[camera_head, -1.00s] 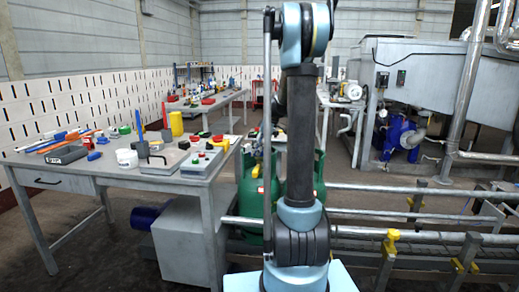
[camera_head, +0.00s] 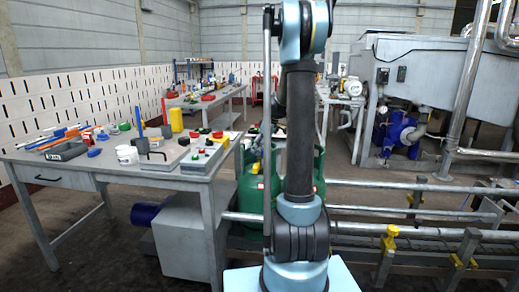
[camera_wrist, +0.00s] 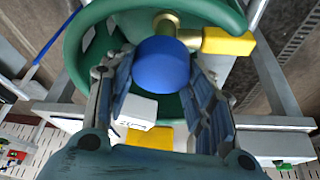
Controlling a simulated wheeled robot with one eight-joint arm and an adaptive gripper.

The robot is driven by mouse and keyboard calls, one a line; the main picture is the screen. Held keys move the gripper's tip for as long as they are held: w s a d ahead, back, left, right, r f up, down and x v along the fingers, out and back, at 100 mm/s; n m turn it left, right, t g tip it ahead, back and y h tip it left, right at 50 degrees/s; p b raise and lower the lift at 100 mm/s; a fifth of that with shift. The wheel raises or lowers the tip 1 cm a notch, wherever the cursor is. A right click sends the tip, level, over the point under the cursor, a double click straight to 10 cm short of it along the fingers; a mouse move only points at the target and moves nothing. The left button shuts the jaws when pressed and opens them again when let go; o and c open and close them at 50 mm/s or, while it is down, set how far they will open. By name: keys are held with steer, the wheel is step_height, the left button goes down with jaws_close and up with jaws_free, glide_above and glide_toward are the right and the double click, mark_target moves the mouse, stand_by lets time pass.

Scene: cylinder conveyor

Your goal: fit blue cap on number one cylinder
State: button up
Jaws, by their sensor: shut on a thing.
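In the wrist view my gripper (camera_wrist: 163,88) is shut on the round blue cap (camera_wrist: 162,64), with one finger on each side of it. The cap is over the top of a green cylinder, inside its curved green collar (camera_wrist: 88,28). A brass valve (camera_wrist: 166,22) with a yellow part shows just beyond the cap. I cannot tell whether the cap touches the valve. In the head view two green cylinders stand behind my arm, one at left (camera_head: 250,200) and one at right (camera_head: 319,172). Their numbers are not readable, and the gripper is hidden there.
A grey workbench (camera_head: 120,172) with tools, a white tub (camera_head: 127,155) and trays stands at the left. Metal conveyor rails (camera_head: 420,187) with yellow clamps run to the right. A blue pump (camera_head: 399,132) is behind them.

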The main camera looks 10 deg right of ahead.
steer(key=shift+f, duration=0.5)
steer(key=o, duration=1)
steer(key=shift+c, duration=0.2)
steer(key=v, duration=1.2)
steer(key=shift+w, duration=0.1)
